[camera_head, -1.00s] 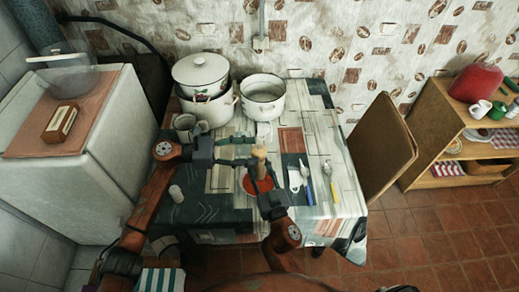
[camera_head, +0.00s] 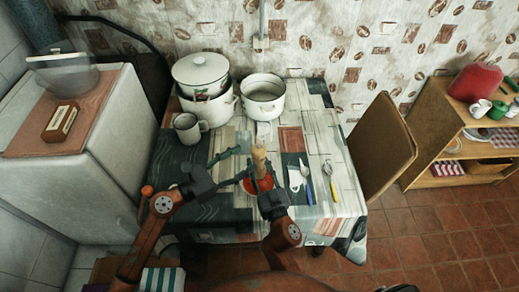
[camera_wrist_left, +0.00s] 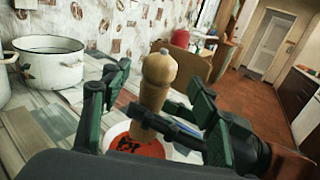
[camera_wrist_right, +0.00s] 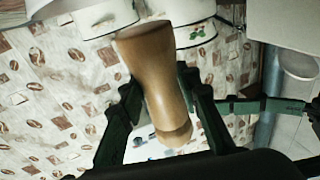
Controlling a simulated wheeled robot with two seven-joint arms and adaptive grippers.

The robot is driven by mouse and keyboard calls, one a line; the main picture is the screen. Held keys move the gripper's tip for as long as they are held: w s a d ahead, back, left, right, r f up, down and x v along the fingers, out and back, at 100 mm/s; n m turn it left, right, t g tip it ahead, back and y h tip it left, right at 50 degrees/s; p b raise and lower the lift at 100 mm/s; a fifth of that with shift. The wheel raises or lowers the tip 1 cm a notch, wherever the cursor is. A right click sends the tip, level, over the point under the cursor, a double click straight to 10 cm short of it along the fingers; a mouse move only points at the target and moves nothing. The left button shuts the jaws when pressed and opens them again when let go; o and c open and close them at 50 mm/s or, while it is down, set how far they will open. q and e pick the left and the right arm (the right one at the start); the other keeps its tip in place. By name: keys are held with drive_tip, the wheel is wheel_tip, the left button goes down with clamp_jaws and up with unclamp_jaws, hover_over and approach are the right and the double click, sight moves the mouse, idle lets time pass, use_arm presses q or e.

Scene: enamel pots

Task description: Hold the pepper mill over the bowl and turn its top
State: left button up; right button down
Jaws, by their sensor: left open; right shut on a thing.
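The wooden pepper mill (camera_head: 259,158) is held about upright over the bowl (camera_head: 264,185), which is red inside with a pale rim in the left wrist view (camera_wrist_left: 123,129). My right gripper (camera_head: 262,181) is shut on the mill's body; the right wrist view shows the mill (camera_wrist_right: 155,75) between its fingers (camera_wrist_right: 160,92). My left gripper (camera_head: 235,165) is open and empty, just left of the mill. In the left wrist view the mill (camera_wrist_left: 156,85) appears in the gap between the open left fingers (camera_wrist_left: 160,85). The right fingers and mill hide part of the bowl.
A grey mug (camera_head: 187,128), stacked enamel pots (camera_head: 203,85) and a white pot (camera_head: 263,98) stand behind and left on the table. Cutlery (camera_head: 307,180) lies right of the bowl. A chair (camera_head: 382,140) is at the right table edge.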

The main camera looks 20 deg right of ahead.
sight(252, 154)
use_arm(q)
drive_tip(key=x, duration=0.7)
drive_tip(key=shift+d, duration=0.1)
drive_tip(key=shift+c, duration=0.4)
drive_tip(key=shift+w, duration=0.1)
drive_tip(key=c, duration=1.1)
